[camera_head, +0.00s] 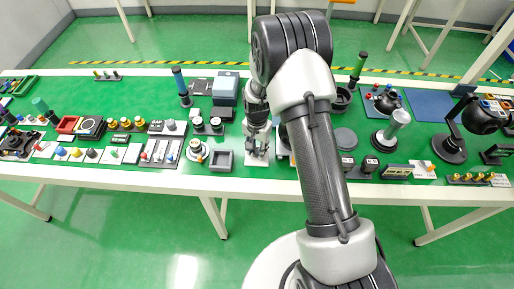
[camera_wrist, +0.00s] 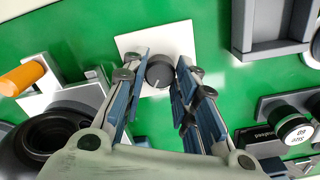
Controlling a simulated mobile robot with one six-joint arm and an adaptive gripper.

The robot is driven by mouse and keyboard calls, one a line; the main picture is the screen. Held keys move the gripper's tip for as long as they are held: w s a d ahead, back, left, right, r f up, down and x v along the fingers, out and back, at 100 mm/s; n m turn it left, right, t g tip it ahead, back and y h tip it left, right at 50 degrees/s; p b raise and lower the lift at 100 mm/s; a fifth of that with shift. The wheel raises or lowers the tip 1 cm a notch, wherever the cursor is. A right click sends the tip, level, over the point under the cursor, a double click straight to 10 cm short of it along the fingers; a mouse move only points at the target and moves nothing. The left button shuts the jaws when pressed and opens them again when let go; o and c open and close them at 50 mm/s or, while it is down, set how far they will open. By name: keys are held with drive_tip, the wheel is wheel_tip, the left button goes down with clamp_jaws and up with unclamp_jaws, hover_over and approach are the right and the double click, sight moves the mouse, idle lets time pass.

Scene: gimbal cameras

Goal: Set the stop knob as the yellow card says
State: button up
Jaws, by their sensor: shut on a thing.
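A round dark knob (camera_wrist: 159,74) with a pale pointer line stands on a white square plate (camera_wrist: 176,38). In the wrist view the pointer slants toward the lower part of the picture. My gripper (camera_wrist: 162,66) has its two fingers on either side of the knob and is shut on it. In the head view my gripper (camera_head: 258,148) is low over the white plate (camera_head: 256,159) near the table's front edge, and the knob is mostly hidden by the fingers. I cannot make out any yellow card with readable text in either view.
A grey square tray (camera_head: 222,160) lies just left of the plate. An orange-handled part (camera_wrist: 22,78) and a dark round device (camera_wrist: 48,138) are close to the left finger in the wrist view.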

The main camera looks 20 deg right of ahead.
drive_tip(key=n, duration=0.4)
drive_tip(key=shift+n, duration=0.3)
drive_tip(key=n, duration=1)
drive_tip(key=shift+n, duration=2.2)
drive_tip(key=o, duration=1.1)
